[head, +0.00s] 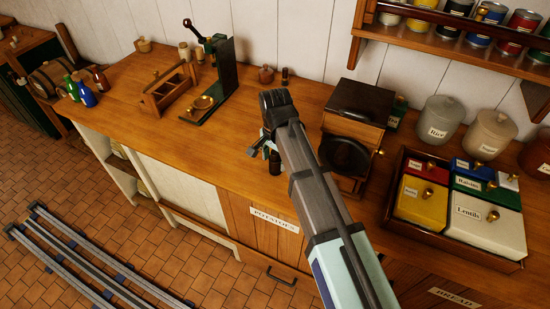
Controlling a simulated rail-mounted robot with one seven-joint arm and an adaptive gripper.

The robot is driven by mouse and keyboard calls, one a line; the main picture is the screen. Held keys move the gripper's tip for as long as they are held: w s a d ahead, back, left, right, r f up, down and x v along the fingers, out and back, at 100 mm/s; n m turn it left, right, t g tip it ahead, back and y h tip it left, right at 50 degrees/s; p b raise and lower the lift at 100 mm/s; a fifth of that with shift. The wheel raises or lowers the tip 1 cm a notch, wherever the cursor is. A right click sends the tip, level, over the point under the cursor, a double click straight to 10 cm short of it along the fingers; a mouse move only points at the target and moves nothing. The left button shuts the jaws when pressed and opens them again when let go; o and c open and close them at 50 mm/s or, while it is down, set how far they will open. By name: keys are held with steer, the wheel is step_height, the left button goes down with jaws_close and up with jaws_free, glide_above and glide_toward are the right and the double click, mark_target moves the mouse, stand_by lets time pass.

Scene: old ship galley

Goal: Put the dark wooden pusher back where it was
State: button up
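My gripper (263,148) is over the middle of the wooden counter, at the end of my arm, which reaches in from the lower right. A small dark, upright cylindrical piece (275,164) shows right at its fingers; it may be the dark wooden pusher. I cannot tell whether the fingers hold it or are only beside it, nor whether it touches the counter. Another small dark upright object (284,76) stands at the back by the wall; it is too small to identify. The arm hides part of the counter.
A green lever press (221,75) and a wooden rack (166,89) stand left. A dark-topped wooden box (359,104) with a round black opening stands right of my gripper. Farther right is a tray (397,218) of coloured lidded boxes. The counter's middle left is clear.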

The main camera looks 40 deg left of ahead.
steer(key=shift+r, duration=0.1)
step_height(320, 180, up, 12)
steer(key=shift+r+b, duration=0.1)
steer(key=shift+b, duration=1.15)
